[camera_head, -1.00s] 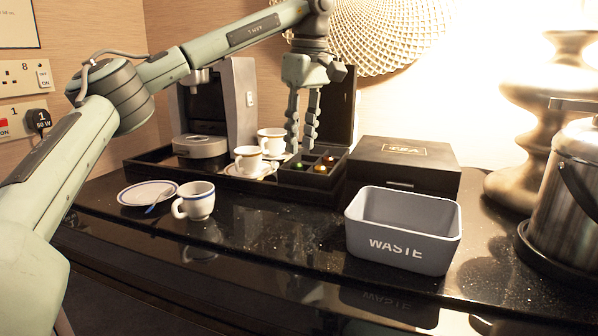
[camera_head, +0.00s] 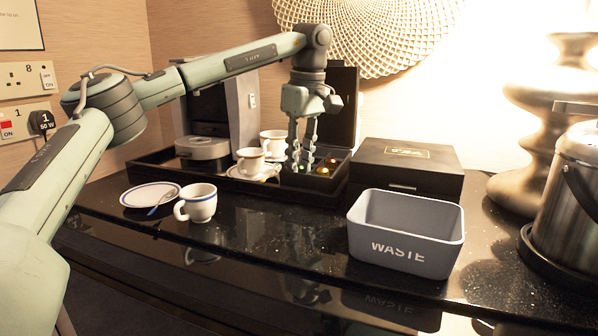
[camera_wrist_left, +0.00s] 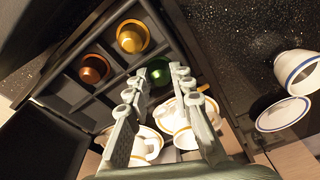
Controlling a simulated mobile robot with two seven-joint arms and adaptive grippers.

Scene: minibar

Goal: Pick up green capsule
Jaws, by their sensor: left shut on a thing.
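The green capsule (camera_wrist_left: 158,71) sits in a compartment of the black capsule box (camera_head: 329,193), and shows as a small green spot low between my fingers in the head view (camera_head: 302,168). My left gripper (camera_head: 301,167) reaches straight down into the box from above. In the wrist view its fingers (camera_wrist_left: 158,84) are on either side of the green capsule, shut on it. The capsule is still down at the box, partly hidden by the fingers. My right gripper is not in view.
A gold capsule (camera_wrist_left: 132,37) and a brown capsule (camera_wrist_left: 94,68) sit in neighbouring compartments. White cups (camera_head: 251,161) stand close left of the gripper, by the coffee machine (camera_head: 240,105). A tea box (camera_head: 405,165) and a grey waste bin (camera_head: 405,240) are to the right.

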